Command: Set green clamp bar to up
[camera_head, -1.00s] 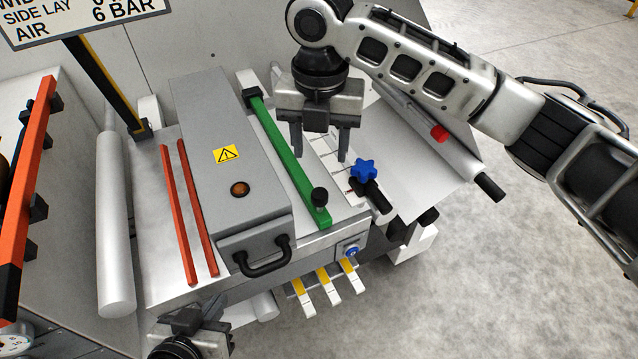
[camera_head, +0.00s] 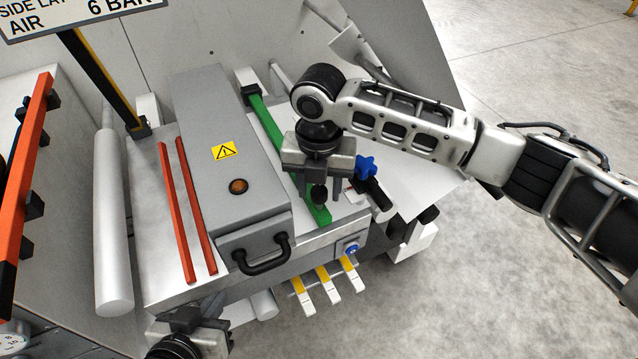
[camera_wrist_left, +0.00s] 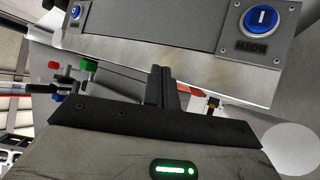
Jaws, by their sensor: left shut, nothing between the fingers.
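The green clamp bar (camera_head: 265,118) lies slanted along the machine top, right of the grey box. Its near end carries a black knob (camera_head: 319,194). My right gripper (camera_head: 318,192) is open over the near part of the bar, its fingers on either side of the knob in the picture. I cannot tell whether they touch it. The gripper hides the middle of the bar. My left gripper (camera_head: 198,308) is low at the machine's front edge, and its shut, empty fingers show in the left wrist view (camera_wrist_left: 163,85).
A blue star knob (camera_head: 367,167) stands just right of my right gripper. The grey box (camera_head: 225,130) with a black handle is left of the bar. Red bars (camera_head: 178,215) and yellow-white levers (camera_head: 327,284) are nearby. Blue buttons (camera_wrist_left: 258,18) face my left wrist.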

